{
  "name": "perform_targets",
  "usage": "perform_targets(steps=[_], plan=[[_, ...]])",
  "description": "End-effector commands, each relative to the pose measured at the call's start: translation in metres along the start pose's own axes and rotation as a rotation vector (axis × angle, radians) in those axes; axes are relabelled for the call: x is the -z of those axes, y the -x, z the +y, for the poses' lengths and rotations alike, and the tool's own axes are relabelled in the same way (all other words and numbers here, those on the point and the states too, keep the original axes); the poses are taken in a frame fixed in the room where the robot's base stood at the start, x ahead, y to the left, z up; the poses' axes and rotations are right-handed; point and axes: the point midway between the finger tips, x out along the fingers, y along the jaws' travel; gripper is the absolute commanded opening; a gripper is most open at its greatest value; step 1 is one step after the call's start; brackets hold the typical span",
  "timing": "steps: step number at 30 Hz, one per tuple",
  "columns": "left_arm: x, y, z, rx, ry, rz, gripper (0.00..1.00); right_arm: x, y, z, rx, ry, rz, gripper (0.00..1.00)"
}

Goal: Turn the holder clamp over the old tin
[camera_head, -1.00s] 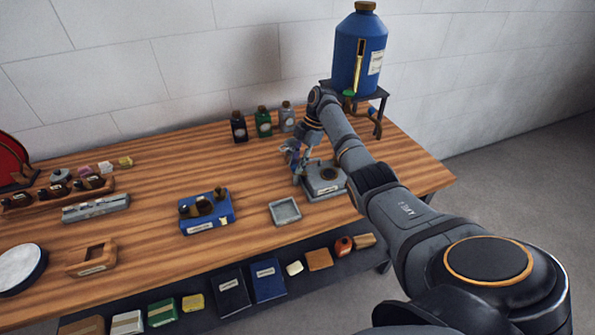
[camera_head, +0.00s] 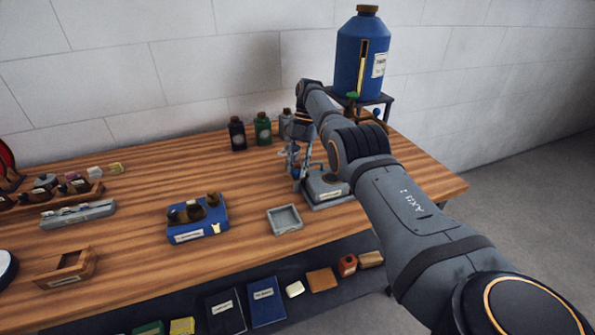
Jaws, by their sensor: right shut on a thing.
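A grey holder (camera_head: 327,190) with a pale label on its front stands on the wooden bench, right of the middle. My right gripper (camera_head: 297,172) points down at the holder's left side. It is shut on a small part there, which seems to be the holder clamp; the fingers and wrist largely hide it. I cannot pick out the old tin with certainty; it may be hidden behind my right arm and gripper at the holder. My left gripper is not in view.
A shallow grey square tray (camera_head: 285,219) lies just left of the holder. A blue labelled block (camera_head: 197,232) with dark pieces sits further left. Small bottles (camera_head: 237,134) stand behind. A large blue canister (camera_head: 361,60) stands on a raised stand. A lower shelf holds books and boxes.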

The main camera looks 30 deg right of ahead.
Motion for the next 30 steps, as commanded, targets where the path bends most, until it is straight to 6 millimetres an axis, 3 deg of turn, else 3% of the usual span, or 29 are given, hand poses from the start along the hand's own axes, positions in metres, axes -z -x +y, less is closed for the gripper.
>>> perform_targets(steps=[13, 14, 18, 30], plan=[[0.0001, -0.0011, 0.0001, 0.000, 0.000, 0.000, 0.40, 0.0003, 0.0005, -0.0004, 0.004, 0.008, -0.001, 0.00], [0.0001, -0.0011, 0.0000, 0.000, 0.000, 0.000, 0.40, 0.0003, 0.0005, -0.0004, 0.004, 0.008, -0.001, 0.30], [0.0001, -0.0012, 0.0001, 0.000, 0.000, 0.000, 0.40, 0.0004, 0.0003, -0.0004, 0.004, 0.007, 0.000, 0.49], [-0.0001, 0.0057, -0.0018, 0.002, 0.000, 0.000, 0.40, 0.0002, 0.0020, -0.0003, -0.003, -0.013, 0.000, 0.49]])
